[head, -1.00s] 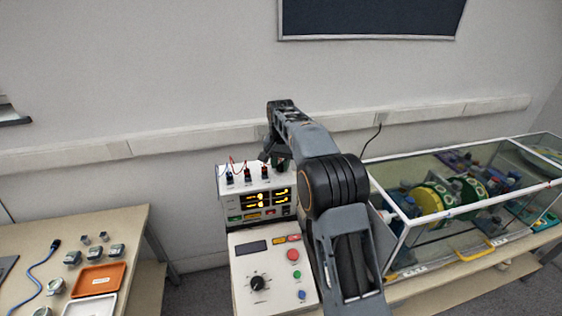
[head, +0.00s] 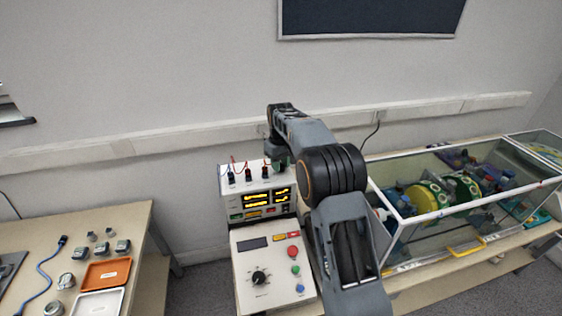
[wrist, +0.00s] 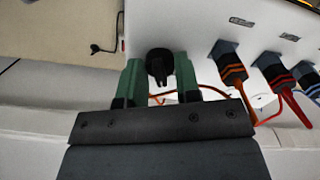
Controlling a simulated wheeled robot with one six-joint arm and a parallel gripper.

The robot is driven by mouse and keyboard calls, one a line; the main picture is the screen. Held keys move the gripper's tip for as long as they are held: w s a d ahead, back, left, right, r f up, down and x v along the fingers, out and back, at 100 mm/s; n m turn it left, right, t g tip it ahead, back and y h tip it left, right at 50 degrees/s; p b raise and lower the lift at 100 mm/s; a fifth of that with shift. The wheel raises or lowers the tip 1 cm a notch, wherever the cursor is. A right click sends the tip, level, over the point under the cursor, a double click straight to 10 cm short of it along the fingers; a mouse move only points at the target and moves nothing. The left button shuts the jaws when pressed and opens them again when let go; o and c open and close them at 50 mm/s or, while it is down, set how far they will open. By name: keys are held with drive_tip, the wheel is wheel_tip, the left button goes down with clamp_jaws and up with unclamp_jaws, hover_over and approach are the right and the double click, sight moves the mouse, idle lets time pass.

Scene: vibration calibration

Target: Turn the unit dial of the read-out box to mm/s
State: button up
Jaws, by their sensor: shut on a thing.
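The read-out box (head: 236,207) is a white box with yellow-lit displays on its front, standing behind the control panel. In the wrist view its white top (wrist: 180,25) fills the upper middle. The unit dial (wrist: 159,64) is a black knob on that top. My gripper (wrist: 158,70) has its two green fingers on either side of the dial and is shut on it. In the head view my gripper (head: 281,160) is over the right end of the box top, and my arm hides the dial. The dial's unit markings cannot be read.
Several dark plugs (wrist: 229,65) with orange, red and blue leads stand beside the dial. A control panel (head: 270,260) with a black knob is in front. A glass-walled case (head: 440,205) stands right. A table (head: 140,225) with trays and small blocks is left.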

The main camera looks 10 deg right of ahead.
drive_tip(key=shift+n, duration=1.6)
drive_tip(key=shift+n+p, duration=0.3)
drive_tip(key=o, duration=0.9)
wheel_tip(320, 180, up, 14)
drive_tip(key=shift+f, duration=0.1)
